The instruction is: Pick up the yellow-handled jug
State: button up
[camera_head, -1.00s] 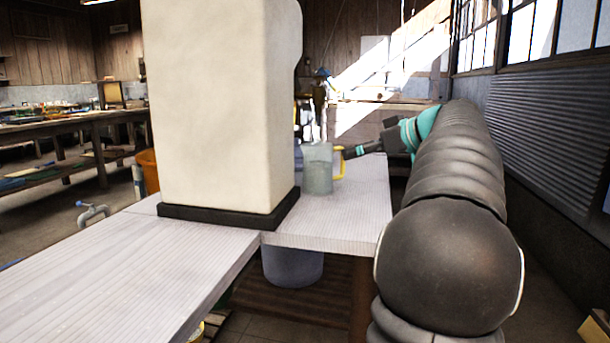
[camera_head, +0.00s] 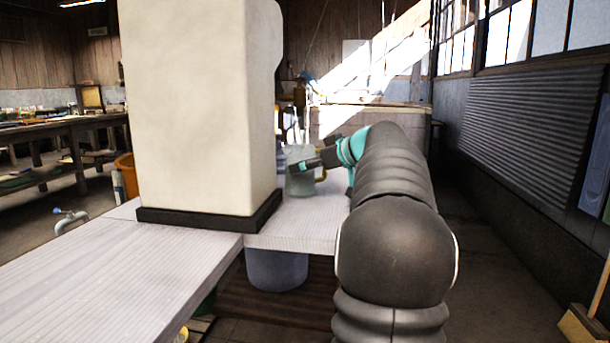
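The jug (camera_head: 302,185) is a translucent grey-green vessel standing on the white ribbed tabletop, just right of the big pale block. Its yellow handle (camera_head: 322,176) shows on its right side. My gripper (camera_head: 297,167) reaches in from the right, dark with a teal wrist behind it. It lies across the upper part of the jug in this view and hides some of the jug and handle. I cannot tell whether it touches the jug, or whether its fingers are open or shut.
The tall pale block (camera_head: 200,110) on a black base stands close left of the jug and blocks the view there. A blue-grey tub (camera_head: 276,269) is below the table. A corrugated wall panel (camera_head: 525,130) is at the right. The near-left tabletop (camera_head: 110,270) is clear.

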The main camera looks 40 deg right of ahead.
jog(key=shift+x, duration=1.05)
jog(key=c, duration=1.4)
jog(key=shift+c, duration=0.9)
jog(key=shift+r, duration=0.1)
jog(key=shift+s, duration=0.1)
